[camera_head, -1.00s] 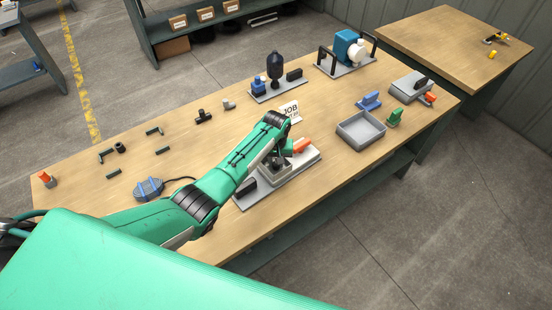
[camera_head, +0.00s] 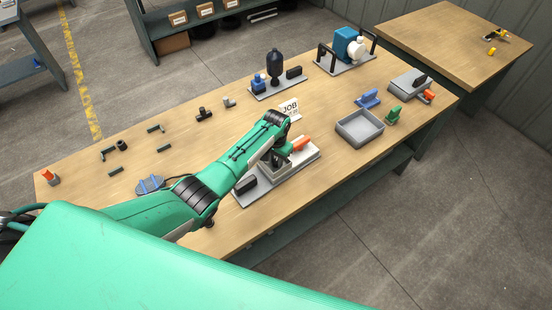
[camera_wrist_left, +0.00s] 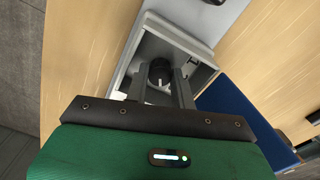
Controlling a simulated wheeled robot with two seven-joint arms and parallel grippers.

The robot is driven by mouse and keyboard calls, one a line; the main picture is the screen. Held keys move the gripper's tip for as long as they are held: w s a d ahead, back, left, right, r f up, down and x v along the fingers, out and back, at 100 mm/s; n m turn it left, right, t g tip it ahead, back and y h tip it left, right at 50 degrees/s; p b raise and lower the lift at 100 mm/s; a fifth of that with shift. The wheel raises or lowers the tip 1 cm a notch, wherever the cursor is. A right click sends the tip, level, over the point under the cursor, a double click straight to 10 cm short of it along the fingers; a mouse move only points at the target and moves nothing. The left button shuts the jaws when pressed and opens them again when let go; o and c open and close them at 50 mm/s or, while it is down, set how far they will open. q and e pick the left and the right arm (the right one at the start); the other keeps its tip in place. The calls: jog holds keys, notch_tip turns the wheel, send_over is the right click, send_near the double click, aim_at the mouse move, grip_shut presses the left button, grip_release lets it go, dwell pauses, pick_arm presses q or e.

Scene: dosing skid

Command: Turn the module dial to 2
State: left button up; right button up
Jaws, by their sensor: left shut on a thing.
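The module is a grey baseplate (camera_head: 251,199) with an open grey box on it, on the near middle of the workbench. In the left wrist view I look into this box (camera_wrist_left: 203,73). The dial (camera_wrist_left: 160,72) is a round black knob inside it with a white mark on its face. My left gripper (camera_wrist_left: 160,79) reaches into the box, its two fingers on either side of the dial and shut on it. In the head view my left gripper (camera_head: 273,161) is over the box, and my wrist hides the dial. No scale numbers are readable. My right gripper is not in view.
An orange handle (camera_head: 301,143) sits close beside my gripper. A black block (camera_head: 245,185) is on the baseplate. A job card (camera_head: 290,109) stands behind. A grey tray (camera_head: 361,129) is to the right. Small dark fittings (camera_head: 155,129) lie to the left.

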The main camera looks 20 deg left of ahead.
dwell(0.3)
pick_arm(q)
jog(key=o, duration=1)
